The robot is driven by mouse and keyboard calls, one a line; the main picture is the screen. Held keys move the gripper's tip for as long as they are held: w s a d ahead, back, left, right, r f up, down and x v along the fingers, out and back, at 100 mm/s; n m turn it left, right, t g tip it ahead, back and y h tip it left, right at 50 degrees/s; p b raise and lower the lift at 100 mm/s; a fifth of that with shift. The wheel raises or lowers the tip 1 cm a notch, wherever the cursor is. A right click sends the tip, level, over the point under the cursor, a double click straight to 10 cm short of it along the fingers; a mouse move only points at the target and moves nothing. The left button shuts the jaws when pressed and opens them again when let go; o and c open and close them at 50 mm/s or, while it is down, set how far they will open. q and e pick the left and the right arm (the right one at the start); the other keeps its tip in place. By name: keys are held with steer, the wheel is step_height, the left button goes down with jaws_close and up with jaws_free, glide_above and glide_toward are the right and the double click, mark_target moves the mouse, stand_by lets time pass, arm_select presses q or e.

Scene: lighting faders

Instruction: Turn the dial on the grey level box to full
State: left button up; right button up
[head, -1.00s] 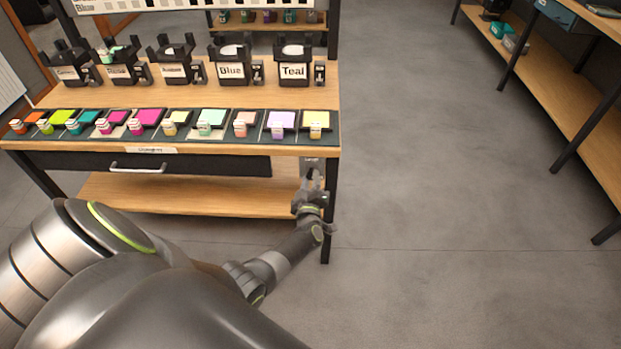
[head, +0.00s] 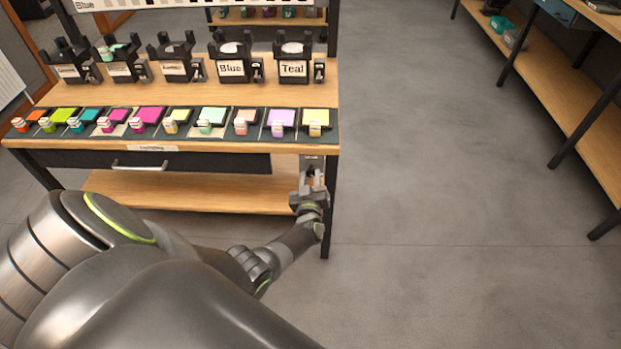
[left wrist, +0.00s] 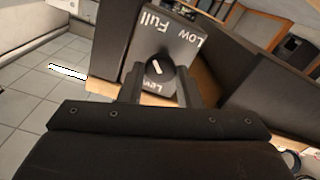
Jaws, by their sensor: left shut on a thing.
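In the head view the box (head: 312,161) sits under the bench's right front corner, partly hidden by my left gripper (head: 312,181). My right gripper is not in view.
The wooden bench (head: 200,92) carries a row of colour pads and small jars, with labelled black holders such as Blue and Teal behind. A drawer with a handle (head: 140,165) is left of the box. Bench leg (head: 329,215) stands close by my gripper.

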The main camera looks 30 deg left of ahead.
arm_select(q)
steer(key=o, duration=1)
steer(key=shift+c, duration=0.2)
steer(key=shift+s+d, duration=0.2)
steer(key=shift+s, duration=0.15)
steer(key=p+v, duration=0.2)
steer(key=v, duration=1.4)
steer(key=shift+s+d, duration=0.2)
steer(key=shift+d, duration=0.1)
steer(key=shift+f, duration=0.1)
